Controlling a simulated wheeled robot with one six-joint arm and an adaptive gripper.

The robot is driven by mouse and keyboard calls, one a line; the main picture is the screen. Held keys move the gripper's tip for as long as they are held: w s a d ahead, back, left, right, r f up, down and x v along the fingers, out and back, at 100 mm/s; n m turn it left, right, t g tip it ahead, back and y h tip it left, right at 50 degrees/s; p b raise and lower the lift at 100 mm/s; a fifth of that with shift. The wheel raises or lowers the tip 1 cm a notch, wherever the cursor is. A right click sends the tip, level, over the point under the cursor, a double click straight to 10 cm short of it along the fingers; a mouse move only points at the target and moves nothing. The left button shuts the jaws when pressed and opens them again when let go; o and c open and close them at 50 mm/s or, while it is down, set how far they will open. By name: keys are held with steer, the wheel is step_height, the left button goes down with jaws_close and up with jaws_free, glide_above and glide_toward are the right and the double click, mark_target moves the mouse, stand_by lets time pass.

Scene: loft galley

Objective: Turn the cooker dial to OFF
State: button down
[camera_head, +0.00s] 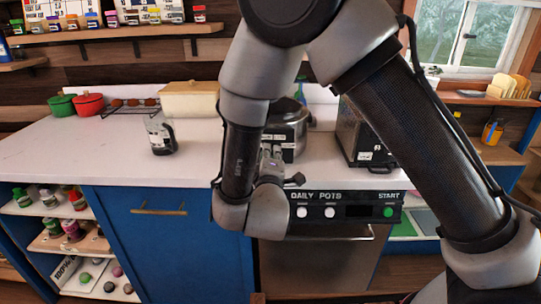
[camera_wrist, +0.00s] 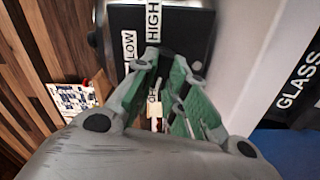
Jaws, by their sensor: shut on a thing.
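The cooker (camera_head: 290,131), a steel pot with a dark lid, stands on the white counter in the head view, partly behind my arm. In the wrist view a dark panel (camera_wrist: 188,22) carries the labels HIGH (camera_wrist: 153,20) and LOW (camera_wrist: 129,48). A third label between my fingers is mostly covered and I cannot read it fully. My gripper (camera_wrist: 166,60) has its green-padded fingers at this panel, shut on the dial. The fingers hide most of the dial, so its pointing direction cannot be told. In the head view my gripper (camera_head: 271,160) is right in front of the cooker.
A black appliance (camera_head: 358,138) stands right of the cooker. A glass jug (camera_head: 160,137) stands to the left. Below the counter edge is a DAILY POTS panel (camera_head: 345,211) with white knobs and a green START button. The left counter is mostly clear.

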steer(key=c, duration=1.4)
jaws_free()
steer(key=shift+c, duration=0.2)
steer(key=shift+s, duration=0.1)
steer(key=s, duration=1.1)
steer(key=shift+s+a, duration=0.2)
steer(key=shift+s, duration=0.2)
